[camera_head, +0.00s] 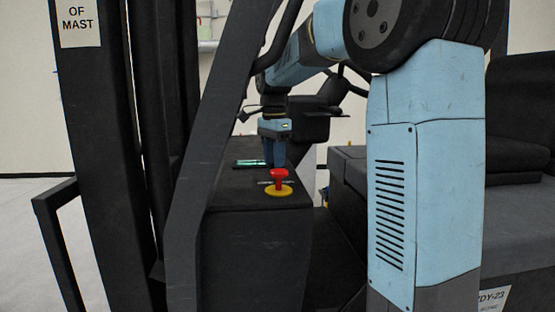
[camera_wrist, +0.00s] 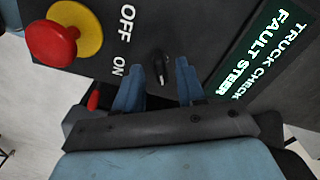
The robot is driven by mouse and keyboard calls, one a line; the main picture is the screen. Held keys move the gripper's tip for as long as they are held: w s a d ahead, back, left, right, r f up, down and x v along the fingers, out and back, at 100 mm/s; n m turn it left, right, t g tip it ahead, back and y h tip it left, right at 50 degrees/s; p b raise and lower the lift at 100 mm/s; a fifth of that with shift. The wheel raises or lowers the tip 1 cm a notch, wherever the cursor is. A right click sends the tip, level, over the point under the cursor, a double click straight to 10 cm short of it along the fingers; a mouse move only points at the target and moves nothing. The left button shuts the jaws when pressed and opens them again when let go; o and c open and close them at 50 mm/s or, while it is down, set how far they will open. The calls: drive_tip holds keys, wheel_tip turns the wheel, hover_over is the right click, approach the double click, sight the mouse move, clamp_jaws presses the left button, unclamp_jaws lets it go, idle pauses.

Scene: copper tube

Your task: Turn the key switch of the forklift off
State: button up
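The black key switch (camera_wrist: 157,66) sits on the dark console panel, beside the white OFF and ON lettering (camera_wrist: 124,30). My gripper (camera_wrist: 162,82) shows two blue fingers, one on each side of the key, with a gap between them. I cannot tell whether either finger touches the key. In the head view my gripper (camera_head: 275,151) points down at the console (camera_head: 250,195) of the forklift, just behind the red button. The key is hidden there.
A red button on a yellow base (camera_head: 279,182) stands close to my gripper; it also shows in the wrist view (camera_wrist: 52,43). A lit display (camera_wrist: 262,50) reading "FAULT STEER" lies on the other side. A dark slanted post (camera_head: 205,150) stands left of the console.

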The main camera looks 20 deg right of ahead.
drive_tip(key=shift+f, duration=0.3)
drive_tip(key=shift+c, duration=0.2)
